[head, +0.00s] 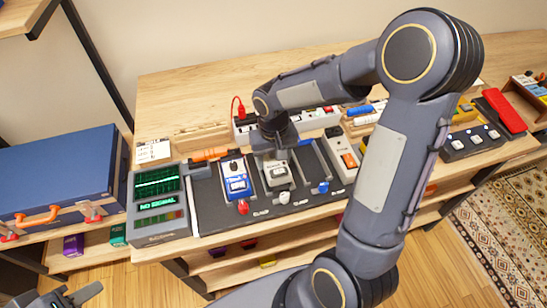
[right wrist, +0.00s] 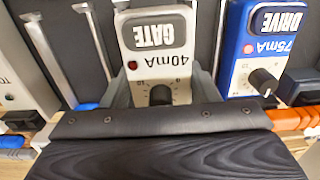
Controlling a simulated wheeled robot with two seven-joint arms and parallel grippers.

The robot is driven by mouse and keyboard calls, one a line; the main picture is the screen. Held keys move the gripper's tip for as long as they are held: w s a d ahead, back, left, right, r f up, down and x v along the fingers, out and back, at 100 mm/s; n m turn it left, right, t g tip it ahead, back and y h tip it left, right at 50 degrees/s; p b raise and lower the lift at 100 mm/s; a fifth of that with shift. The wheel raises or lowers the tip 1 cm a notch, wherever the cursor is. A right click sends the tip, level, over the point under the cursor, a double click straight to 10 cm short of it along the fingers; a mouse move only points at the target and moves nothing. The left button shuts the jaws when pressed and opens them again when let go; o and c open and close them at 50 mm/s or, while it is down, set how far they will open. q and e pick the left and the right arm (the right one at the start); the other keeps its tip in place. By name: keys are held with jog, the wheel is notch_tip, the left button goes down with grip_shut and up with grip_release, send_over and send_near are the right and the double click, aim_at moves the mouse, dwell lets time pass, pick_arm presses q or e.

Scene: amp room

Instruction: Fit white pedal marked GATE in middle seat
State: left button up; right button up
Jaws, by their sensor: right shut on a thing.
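The white pedal marked GATE and 40mA (right wrist: 155,60) is between the fingers of my right gripper, which is shut on it. In the head view the white pedal (head: 279,176) is at the middle seat of the dark pedal board (head: 212,211), under my right gripper (head: 275,158). I cannot tell whether it rests fully down in the seat. The blue pedal marked DRIVE (right wrist: 262,50) sits in the left seat; it also shows in the head view (head: 236,180). The right seat (head: 312,171) looks empty. My left gripper (head: 80,295) is partly cut off at the bottom left.
A meter box reading NO SIGNAL (head: 158,202) stands left of the board. A white power strip (head: 312,120) with a red plug lies behind it. A blue case (head: 60,172) is at far left. More pedals (head: 345,155) stand close on the right.

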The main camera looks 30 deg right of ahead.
jog(key=shift+f+b, duration=0.65)
jog(key=shift+b, duration=0.05)
dwell(0.8)
jog(key=shift+s+a+f, duration=0.1)
jog(key=shift+s+f, duration=0.1)
jog(key=shift+f, duration=0.05)
dwell(0.5)
jog(key=shift+s+f+b, duration=0.1)
jog(key=shift+f+b, duration=0.15)
jog(key=shift+b, duration=0.1)
jog(key=o, duration=0.9)
jog(key=shift+w+r+p, duration=0.3)
jog(key=shift+r+p, duration=0.55)
jog(key=shift+r, duration=0.1)
jog(key=shift+r+p, duration=2)
jog(key=shift+r, duration=0.75)
